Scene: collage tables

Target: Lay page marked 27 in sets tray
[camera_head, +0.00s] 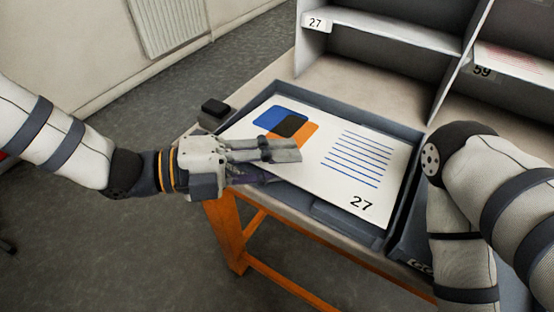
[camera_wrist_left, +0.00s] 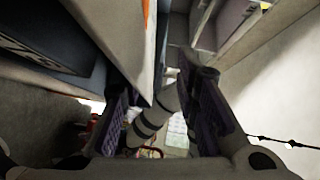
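The white page marked 27 (camera_head: 330,172) has blue, orange and black shapes and blue lines. In the head view it is over the dark grey tray (camera_head: 398,212), covering most of its inside; I cannot tell whether it rests fully on the floor. My left gripper (camera_head: 292,150) is at the page's near left edge, one finger above the page. In the left wrist view the fingers (camera_wrist_left: 160,100) stand wide apart, with a pale sheet edge (camera_wrist_left: 148,55) between them. The tray's label is not readable in the head view. My right gripper is out of view.
A grey shelf unit (camera_head: 380,35) with labels 27 and 59 stands behind; a page with red print (camera_head: 515,60) lies in the 59 slot. A small black block (camera_head: 214,108) sits left of the tray on the orange-legged table (camera_head: 232,235). My right arm covers the right side.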

